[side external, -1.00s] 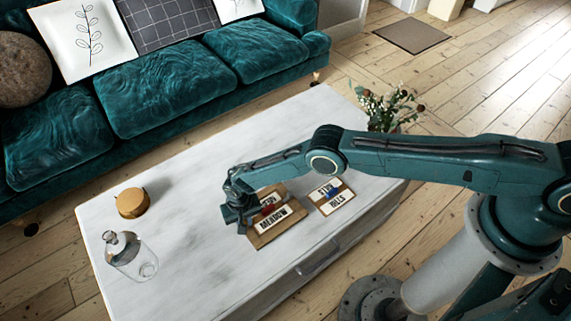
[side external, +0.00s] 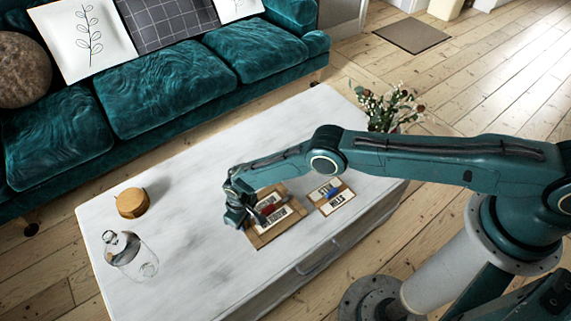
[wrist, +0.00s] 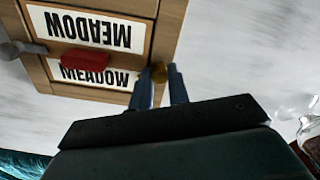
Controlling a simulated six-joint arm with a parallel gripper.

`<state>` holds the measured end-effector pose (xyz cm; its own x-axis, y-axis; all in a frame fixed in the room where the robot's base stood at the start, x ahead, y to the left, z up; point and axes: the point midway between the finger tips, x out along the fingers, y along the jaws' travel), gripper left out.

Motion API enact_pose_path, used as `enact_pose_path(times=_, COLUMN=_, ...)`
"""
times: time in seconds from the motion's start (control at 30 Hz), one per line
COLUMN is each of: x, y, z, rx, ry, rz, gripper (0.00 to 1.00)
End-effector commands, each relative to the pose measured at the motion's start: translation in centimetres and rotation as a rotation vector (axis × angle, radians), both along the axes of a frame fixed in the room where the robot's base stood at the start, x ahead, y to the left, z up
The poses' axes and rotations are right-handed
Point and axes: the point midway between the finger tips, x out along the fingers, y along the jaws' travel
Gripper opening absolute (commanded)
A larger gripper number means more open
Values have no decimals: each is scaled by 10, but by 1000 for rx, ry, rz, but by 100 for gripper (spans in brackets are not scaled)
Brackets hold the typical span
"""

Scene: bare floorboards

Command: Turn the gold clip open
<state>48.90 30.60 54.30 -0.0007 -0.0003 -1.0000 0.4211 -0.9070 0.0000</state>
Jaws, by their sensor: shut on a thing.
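The gold clip (wrist: 159,72) is a small rounded brass-coloured piece at the edge of a wooden piece with MEADOW labels. My gripper (wrist: 161,84) has its two blue fingers shut on the clip, one on each side. The wooden MEADOW piece (wrist: 169,38) also shows in the side view (side external: 262,240), lying on the white table with a red part (wrist: 86,61) on it. In the side view my gripper (side external: 237,215) is at its left edge, and the clip is hidden there.
A second wooden piece (side external: 325,211) with a blue part lies to the right on the white table (side external: 190,200). Flowers (side external: 388,106) stand beyond the table's right end.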

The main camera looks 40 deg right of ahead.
Motion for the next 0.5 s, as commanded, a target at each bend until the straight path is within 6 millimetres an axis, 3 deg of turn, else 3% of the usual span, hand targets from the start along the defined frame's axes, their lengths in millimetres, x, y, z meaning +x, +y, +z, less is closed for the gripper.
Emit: enact_pose_path(times=0.5, x=1, y=0, z=0, rx=1, ry=-3, rz=489, gripper=0)
